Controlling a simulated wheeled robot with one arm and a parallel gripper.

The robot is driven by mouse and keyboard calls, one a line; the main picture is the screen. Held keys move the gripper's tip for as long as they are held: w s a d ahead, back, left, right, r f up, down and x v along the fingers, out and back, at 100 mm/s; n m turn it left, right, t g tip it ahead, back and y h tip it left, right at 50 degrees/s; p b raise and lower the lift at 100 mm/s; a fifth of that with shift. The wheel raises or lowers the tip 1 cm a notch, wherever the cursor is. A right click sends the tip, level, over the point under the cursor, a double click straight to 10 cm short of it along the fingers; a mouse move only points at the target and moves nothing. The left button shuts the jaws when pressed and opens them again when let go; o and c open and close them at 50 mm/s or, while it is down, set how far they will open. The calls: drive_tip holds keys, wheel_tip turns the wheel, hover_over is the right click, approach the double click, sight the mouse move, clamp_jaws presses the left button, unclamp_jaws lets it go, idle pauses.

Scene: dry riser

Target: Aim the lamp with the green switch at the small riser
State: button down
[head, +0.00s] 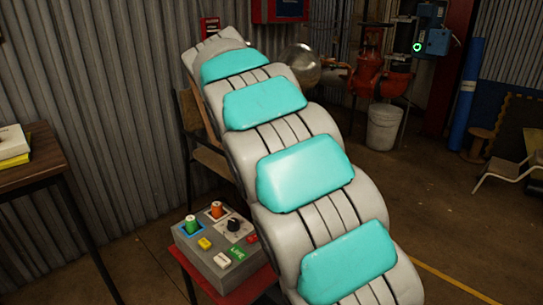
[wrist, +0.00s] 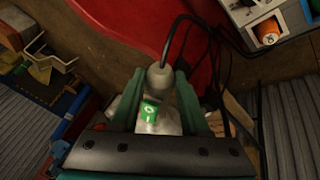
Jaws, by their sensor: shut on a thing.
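In the wrist view my gripper (wrist: 160,78) has its two green fingers on either side of a pale lamp body (wrist: 158,76). It is shut on this lamp. A green switch (wrist: 150,110) with a white ring mark shows on the lamp between the fingers. A black cable runs up from the lamp's rounded end. The lit side of the lamp and its beam cannot be made out. In the head view my arm hides the gripper and lamp. Red riser pipework (head: 368,72) stands at the back; I cannot tell which part is the small riser.
A grey control box (head: 205,262) with coloured knobs sits on a red stool, left of my arm; the red seat (wrist: 118,30) fills the wrist view's top. A wooden table (head: 40,160) stands at left, a white bucket (head: 384,127) by the pipework.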

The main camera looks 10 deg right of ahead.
drive_tip(key=shift+a+f, duration=0.1)
drive_tip(key=shift+a, duration=0.1)
idle(0.4)
drive_tip(key=shift+c, duration=2)
unclamp_jaws()
drive_tip(key=v, duration=0.8)
drive_tip(key=shift+w, duration=0.15)
